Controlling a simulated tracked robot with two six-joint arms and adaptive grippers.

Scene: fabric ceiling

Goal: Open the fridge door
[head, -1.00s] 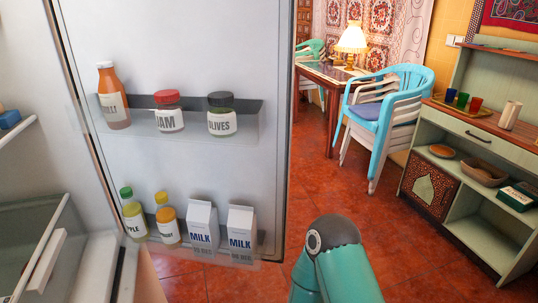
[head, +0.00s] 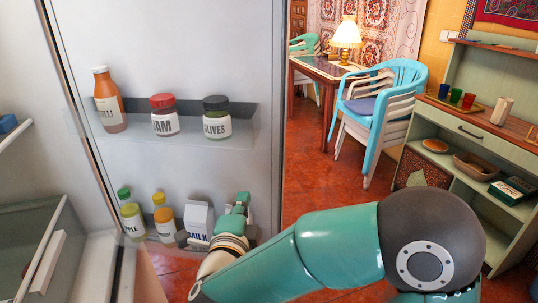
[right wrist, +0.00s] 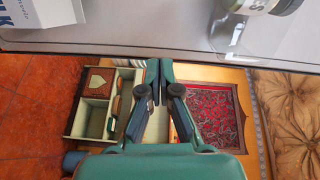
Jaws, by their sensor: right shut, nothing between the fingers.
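The fridge door (head: 190,60) stands open in the head view, its inner face with two shelves turned to me. The upper shelf holds a sauce bottle (head: 109,99), a jam jar (head: 164,115) and an olives jar (head: 216,117). The lower shelf holds two bottles and a milk carton (head: 199,220). My right gripper (head: 240,200) is shut and empty, in front of the lower shelf's right end near the door's free edge; it hides what stands there. In the right wrist view its fingers (right wrist: 158,65) show just below the grey door edge (right wrist: 190,50). Contact cannot be told.
The fridge interior, with a drawer (head: 45,265), lies at the left. Beyond the door's free edge is red tiled floor (head: 315,170). Stacked chairs (head: 375,115) and a table (head: 325,70) stand behind. A green cabinet (head: 475,150) stands at the right.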

